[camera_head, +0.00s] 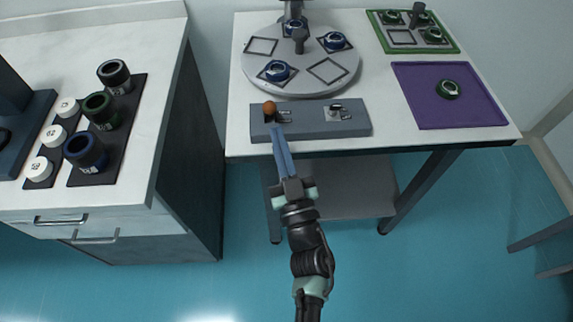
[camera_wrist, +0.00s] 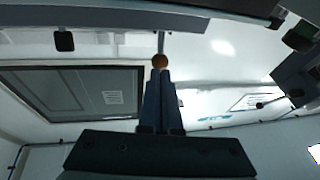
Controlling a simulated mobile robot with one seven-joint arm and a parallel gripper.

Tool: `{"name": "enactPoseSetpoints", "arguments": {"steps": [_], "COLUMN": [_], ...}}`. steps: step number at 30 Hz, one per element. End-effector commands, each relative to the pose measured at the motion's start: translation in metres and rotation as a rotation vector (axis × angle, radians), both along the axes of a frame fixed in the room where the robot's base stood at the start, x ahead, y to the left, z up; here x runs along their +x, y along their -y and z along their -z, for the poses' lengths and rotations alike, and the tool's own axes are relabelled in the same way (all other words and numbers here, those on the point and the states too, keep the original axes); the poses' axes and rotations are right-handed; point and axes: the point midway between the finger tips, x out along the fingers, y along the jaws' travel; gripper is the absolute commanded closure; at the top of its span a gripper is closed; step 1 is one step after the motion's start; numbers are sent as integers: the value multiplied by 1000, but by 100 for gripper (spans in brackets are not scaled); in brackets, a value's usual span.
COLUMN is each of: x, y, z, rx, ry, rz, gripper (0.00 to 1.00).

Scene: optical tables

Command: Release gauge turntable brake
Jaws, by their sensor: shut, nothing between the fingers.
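The round grey gauge turntable (camera_head: 260,82) stands on the white table in the head view, with blue-ringed parts and outlined squares on its top. A grey control block (camera_head: 310,128) sits in front of it at the table's front edge. An orange-brown ball knob (camera_head: 269,107) is at the block's left end; it also shows in the wrist view (camera_wrist: 160,61). A small metal lever (camera_head: 338,110) is at the right end. No label shows which is the brake. My gripper (camera_head: 275,130) is shut and empty, its tips close to the ball knob; contact cannot be told.
A purple mat (camera_head: 425,105) with a dark green ring (camera_head: 448,89) lies right of the turntable. A green-edged tray (camera_head: 445,48) is behind it. At left, a cabinet (camera_head: 120,25) carries black, green and blue cylinders and white round pieces. Floor in front is clear.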

Motion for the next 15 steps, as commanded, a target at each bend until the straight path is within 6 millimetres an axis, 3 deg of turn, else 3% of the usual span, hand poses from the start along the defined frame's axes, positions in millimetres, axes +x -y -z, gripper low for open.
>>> {"name": "enactPoseSetpoints", "arguments": {"steps": [6, 15], "x": [22, 25], "y": [-4, -6], "z": [-7, -8], "rx": [0, 0], "ry": [0, -1], "rz": [0, 0], "gripper": [100, 100]}}
